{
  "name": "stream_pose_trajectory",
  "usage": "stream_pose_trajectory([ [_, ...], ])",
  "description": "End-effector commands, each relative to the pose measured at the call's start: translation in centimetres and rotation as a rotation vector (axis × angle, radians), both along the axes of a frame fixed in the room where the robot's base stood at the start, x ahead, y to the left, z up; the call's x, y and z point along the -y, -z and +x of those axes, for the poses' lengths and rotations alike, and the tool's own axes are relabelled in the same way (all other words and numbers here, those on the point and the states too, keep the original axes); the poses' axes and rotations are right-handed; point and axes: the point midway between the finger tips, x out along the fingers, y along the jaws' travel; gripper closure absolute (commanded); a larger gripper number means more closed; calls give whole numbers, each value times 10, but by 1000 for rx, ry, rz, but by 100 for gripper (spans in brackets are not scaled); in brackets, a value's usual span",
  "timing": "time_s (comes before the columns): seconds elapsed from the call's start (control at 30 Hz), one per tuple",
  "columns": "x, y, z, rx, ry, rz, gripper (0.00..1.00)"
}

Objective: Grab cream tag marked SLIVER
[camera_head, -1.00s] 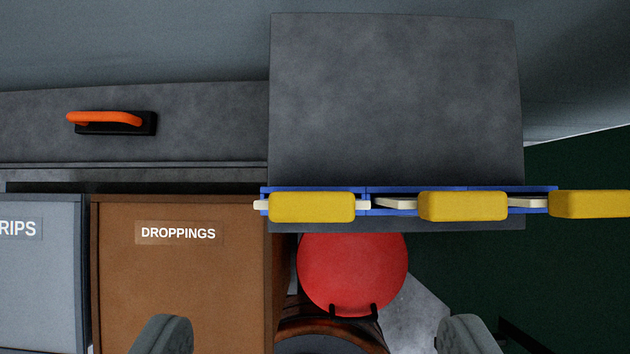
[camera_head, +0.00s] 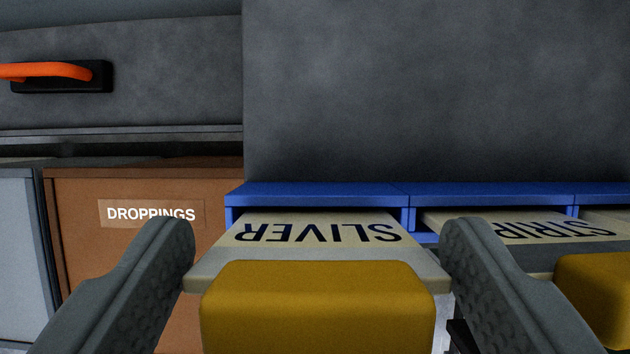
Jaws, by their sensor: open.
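The cream tag marked SLIVER (camera_head: 318,232) lies flat, its lettering upside down to me, with its far end in a slot of the blue rack (camera_head: 320,188). A yellow block (camera_head: 318,300) is at its near end. My gripper (camera_head: 318,240) is open, one finger on each side of the tag. The left finger looks very close to the tag's left edge and the right finger close to its right edge; I cannot tell whether they touch.
A second cream tag marked STRIP (camera_head: 530,228), with its own yellow block (camera_head: 598,290), sits just right of my right finger. A brown bin labelled DROPPINGS (camera_head: 80,240) stands at left. A grey panel (camera_head: 430,90) rises behind the rack. An orange handle (camera_head: 45,71) is at upper left.

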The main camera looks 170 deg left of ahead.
Motion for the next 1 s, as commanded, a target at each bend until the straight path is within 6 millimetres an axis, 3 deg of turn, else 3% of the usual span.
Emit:
stream_pose_trajectory([
  [0.27,0,5,2,1,0,0,26],
  [0.4,0,5,2,1,0,0,54],
  [0.77,0,0,2,1,0,0,55],
  [1.0,1,-38,3,4,0,-1,55],
])
